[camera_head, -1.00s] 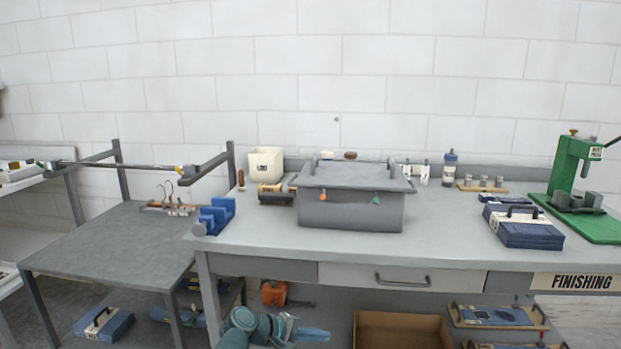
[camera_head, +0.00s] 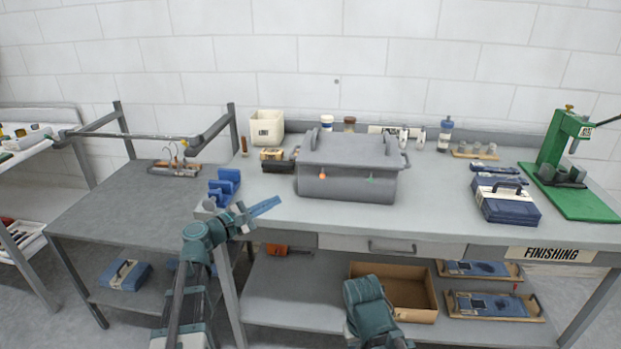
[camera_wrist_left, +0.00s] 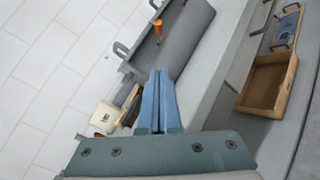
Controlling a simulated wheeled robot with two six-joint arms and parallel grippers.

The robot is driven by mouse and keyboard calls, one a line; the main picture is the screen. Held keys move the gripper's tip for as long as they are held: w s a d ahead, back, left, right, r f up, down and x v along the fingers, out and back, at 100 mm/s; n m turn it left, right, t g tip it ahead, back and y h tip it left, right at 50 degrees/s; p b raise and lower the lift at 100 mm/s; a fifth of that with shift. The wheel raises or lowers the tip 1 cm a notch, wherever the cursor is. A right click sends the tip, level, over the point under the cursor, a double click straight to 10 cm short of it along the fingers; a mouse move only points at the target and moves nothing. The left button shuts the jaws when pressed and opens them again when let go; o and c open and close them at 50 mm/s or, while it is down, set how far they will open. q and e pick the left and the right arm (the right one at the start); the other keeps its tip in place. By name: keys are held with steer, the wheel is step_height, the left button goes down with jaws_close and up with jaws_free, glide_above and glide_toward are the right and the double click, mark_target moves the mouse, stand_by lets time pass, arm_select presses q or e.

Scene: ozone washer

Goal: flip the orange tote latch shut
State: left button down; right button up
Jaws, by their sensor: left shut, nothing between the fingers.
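The grey lidded tote (camera_head: 345,185) stands on the workbench. Its orange latch (camera_head: 322,175) is on the left of its front face, and a green latch (camera_head: 370,180) is on the right. I cannot tell the orange latch's exact angle. My left gripper (camera_head: 278,201) is shut and empty, in front of and left of the tote, apart from it. In the left wrist view, the blue fingers (camera_wrist_left: 160,72) lie together, pointing toward the tote (camera_wrist_left: 185,45), with the orange latch (camera_wrist_left: 158,27) beyond their tips. My right gripper is not visible; only part of that arm shows.
A blue holder (camera_head: 225,187) and a black-and-yellow box (camera_head: 275,160) sit left of the tote. A white bin (camera_head: 267,127) stands behind. A blue case (camera_head: 507,203) and green press (camera_head: 560,165) are at right. Bench is clear between tote and case.

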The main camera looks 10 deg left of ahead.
mark_target(323, 175)
arm_select(q)
steer(key=s+d+r+p+x, duration=0.1)
steer(key=r+x, duration=0.1)
steer(key=x, duration=1.1)
steer(key=shift+d+p, duration=0.25)
steer(key=shift+p, duration=0.15)
steer(key=shift+s, duration=0.1)
